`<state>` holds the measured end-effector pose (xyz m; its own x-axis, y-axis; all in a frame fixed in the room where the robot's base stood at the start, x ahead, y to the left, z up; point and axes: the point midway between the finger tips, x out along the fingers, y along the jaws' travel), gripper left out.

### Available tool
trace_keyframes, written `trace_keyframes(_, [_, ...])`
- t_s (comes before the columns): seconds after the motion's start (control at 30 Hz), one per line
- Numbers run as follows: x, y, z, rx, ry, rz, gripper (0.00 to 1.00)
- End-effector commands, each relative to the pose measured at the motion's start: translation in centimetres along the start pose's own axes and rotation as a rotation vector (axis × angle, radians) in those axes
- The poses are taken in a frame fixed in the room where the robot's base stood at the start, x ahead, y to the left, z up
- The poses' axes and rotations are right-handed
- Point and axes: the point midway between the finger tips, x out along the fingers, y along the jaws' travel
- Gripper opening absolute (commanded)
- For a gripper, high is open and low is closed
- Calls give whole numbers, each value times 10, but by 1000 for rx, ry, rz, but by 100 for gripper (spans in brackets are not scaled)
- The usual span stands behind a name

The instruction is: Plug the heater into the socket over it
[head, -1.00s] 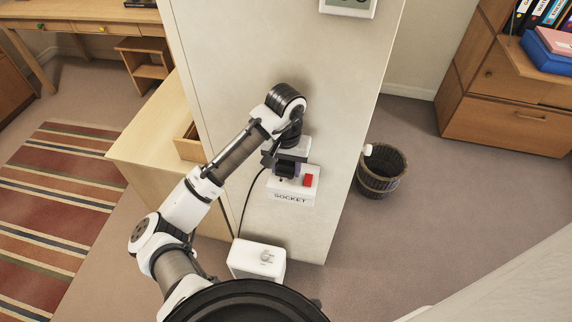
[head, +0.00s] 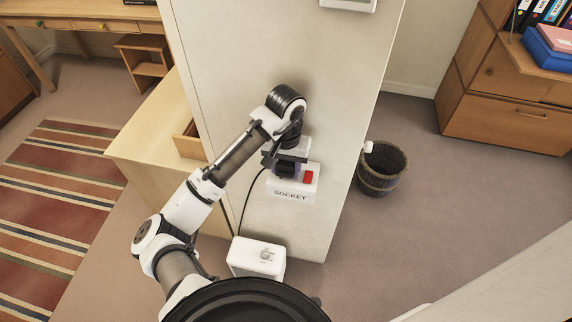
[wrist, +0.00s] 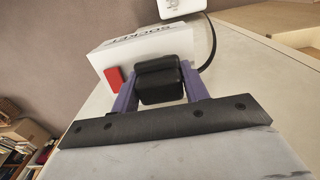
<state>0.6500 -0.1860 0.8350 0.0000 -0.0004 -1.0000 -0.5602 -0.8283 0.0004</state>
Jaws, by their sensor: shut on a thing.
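The white socket box (head: 291,195), labelled SOCKET, is on the side of a pale cabinet. It has a red switch (head: 308,177), also seen in the wrist view (wrist: 113,79). The white heater (head: 257,258) stands on the floor below it, with a black cable (head: 246,207) rising towards my gripper (head: 285,170). In the wrist view my gripper (wrist: 160,88) has its purple fingers shut on the black plug (wrist: 160,80). The plug is right at the socket box's face (wrist: 128,52). Its pins and the socket holes are hidden, so I cannot tell how far it is in.
The pale cabinet (head: 345,100) rises behind the socket. A low wooden unit with an open drawer (head: 188,142) is to the left. A dark waste basket (head: 381,168) stands on the carpet to the right. A striped rug (head: 60,210) lies at left.

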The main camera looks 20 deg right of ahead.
Motion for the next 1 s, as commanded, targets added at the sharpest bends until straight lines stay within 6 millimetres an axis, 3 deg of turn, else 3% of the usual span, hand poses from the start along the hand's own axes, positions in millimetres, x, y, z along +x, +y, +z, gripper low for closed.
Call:
trace_keyframes(0.83, [7,0,0,-1,-2,0,22])
trace_keyframes(0.87, [7,0,0,-1,-2,0,47])
trace_keyframes(1.0, [8,0,0,-1,-3,-1,66])
